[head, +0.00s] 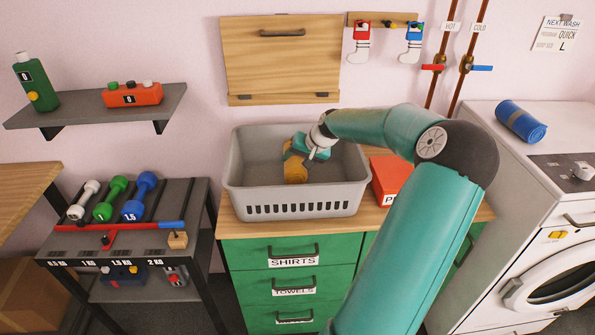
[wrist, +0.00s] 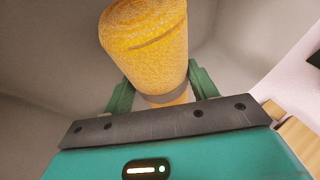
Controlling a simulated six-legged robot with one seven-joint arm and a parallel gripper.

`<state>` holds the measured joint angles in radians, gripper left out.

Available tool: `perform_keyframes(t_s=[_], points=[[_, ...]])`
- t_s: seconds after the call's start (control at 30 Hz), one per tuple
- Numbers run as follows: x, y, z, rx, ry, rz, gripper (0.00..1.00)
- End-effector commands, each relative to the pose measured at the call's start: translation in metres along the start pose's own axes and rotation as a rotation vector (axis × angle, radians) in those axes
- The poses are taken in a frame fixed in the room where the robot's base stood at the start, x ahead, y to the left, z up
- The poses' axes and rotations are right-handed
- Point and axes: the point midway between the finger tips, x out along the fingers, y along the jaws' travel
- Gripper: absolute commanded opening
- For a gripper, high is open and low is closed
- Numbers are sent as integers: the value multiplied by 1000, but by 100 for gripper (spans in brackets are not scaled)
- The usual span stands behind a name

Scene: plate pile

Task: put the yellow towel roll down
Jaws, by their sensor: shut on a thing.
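The yellow towel roll (wrist: 146,40) shows large in the wrist view, with a grey band around its near end. My gripper (wrist: 160,90) is shut on it, with one green finger on each side of the roll. In the head view the yellow roll (head: 295,170) is inside the grey basket (head: 300,205), and my gripper (head: 300,152) reaches in over the basket's back right part. Grey basket walls surround the roll in the wrist view. I cannot tell whether the roll touches the basket floor.
The basket stands on a wooden top (head: 235,229) above green drawers. A red box (head: 388,178) stands close to its right. A blue roll (head: 521,121) lies on the washing machine (head: 510,180). A rack with dumbbells (head: 140,197) is at left. A wooden panel (head: 280,55) is on the wall behind.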

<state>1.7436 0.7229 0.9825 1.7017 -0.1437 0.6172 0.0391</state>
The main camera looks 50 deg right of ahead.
Motion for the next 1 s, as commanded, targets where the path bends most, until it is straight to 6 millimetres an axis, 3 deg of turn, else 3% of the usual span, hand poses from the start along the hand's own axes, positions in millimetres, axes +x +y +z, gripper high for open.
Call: perform_keyframes(t_s=[0.3,0.67,0.7,0.8,1.0], points=[[32,17,12,0,-2,-2,27],[37,19,11,-2,-1,0,27],[37,19,12,-2,-1,0,60],[37,19,12,-2,-1,0,80],[37,19,12,-1,-1,0,80]])
